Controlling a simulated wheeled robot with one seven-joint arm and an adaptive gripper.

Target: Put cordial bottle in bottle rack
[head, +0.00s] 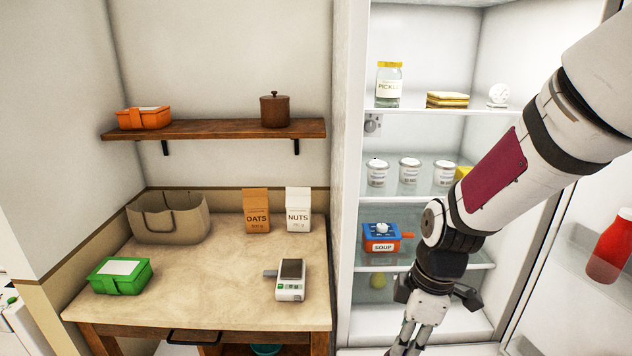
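A red bottle (609,247) with a pale label or lower band stands at the right edge, by the open fridge door; it may be the cordial bottle, but no name is readable. No bottle rack can be made out clearly. My gripper (408,345) points down in front of the lower fridge, left of and lower than the red bottle and well apart from it. Its fingertips run to the bottom edge of the picture, so whether it is open or holds anything cannot be told.
The fridge shelves hold a pickle jar (389,86), a sandwich (447,100), several white tins (409,171) and a soup box (382,238). The worktop (215,270) carries a basket (168,222), cartons, a green box (120,275) and a scale (291,280). Its middle is clear.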

